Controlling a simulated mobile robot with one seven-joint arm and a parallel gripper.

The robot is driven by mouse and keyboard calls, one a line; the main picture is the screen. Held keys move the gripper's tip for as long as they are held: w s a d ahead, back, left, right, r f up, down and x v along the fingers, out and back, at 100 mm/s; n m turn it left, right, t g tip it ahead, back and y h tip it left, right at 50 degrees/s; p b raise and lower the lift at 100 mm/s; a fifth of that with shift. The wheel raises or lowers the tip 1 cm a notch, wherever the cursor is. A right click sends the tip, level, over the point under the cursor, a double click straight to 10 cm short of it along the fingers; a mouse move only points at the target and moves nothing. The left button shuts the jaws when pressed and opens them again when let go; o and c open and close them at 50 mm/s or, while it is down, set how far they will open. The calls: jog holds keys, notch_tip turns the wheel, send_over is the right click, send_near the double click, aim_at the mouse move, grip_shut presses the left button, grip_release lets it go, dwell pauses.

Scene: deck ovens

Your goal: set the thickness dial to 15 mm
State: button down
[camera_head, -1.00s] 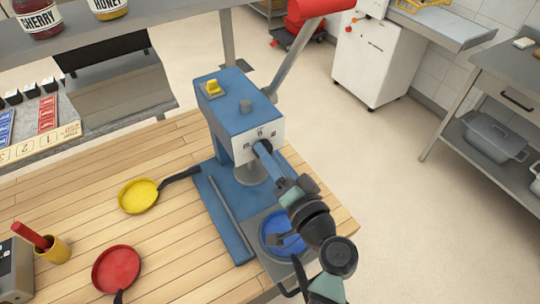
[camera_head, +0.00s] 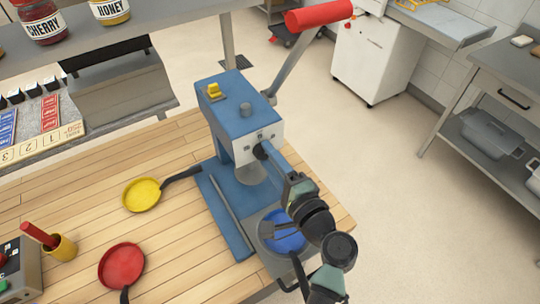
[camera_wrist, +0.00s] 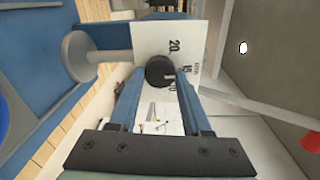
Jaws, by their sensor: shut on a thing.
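The thickness dial is a small black round knob (camera_wrist: 160,71) on the white front plate (camera_wrist: 150,40) of a blue press (camera_head: 238,110). The plate carries printed numbers; in the wrist view I read 20 and 15, with another partly hidden beside a finger. My gripper (camera_wrist: 162,80) is shut on the dial, one blue finger at each side. In the head view my gripper (camera_head: 264,153) reaches the front plate and mostly hides the dial. I cannot tell which number the dial points to.
The press's red-ended lever (camera_head: 318,14) rises at the back right. A yellow pan (camera_head: 141,195) and a red pan (camera_head: 121,266) lie on the wooden table, left of the press.

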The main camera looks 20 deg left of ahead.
dwell(0.3)
jog(key=shift+c, duration=1.8)
grip_release()
jog(key=shift+d, duration=0.1)
jog(key=b+v, duration=0.3)
jog(key=v, duration=1)
